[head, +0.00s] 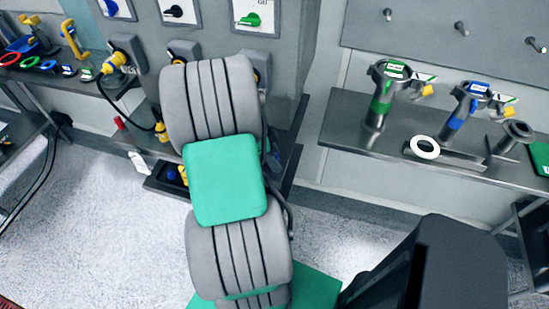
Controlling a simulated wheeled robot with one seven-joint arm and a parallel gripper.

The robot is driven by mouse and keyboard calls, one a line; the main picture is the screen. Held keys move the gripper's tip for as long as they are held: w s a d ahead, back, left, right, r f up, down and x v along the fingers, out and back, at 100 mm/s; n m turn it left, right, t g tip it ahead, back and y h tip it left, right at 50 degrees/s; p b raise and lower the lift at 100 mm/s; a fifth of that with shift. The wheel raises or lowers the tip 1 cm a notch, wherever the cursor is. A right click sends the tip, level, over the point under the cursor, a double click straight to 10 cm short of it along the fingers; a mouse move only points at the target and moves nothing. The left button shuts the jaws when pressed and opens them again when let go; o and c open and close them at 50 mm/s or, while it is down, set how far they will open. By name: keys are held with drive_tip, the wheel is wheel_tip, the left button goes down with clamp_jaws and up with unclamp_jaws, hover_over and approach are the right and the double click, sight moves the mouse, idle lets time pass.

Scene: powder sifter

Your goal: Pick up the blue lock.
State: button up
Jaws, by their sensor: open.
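A small blue-topped piece (68,70), which may be the blue lock, lies on the left shelf between a blue ring (48,66) and a green-topped piece (88,74). Another small blue item (171,173) sits in a dark tray at the foot of the panel, beside a yellow one; it is too small to tell what it is. My grey and green arm rises through the middle of the head view and hides part of the panel and tray. My gripper does not show; the arm's far end covers that area.
The left shelf (68,84) also holds a red ring (10,58) and yellow-handled pieces. Yellow plugs with black cables hang at the panel. The right shelf (350,134) carries green and blue-banded funnel fittings and a white ring (425,147). Pale floor is open at lower left.

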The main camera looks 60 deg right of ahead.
drive_tip(key=shift+c, duration=0.6)
clamp_jaws()
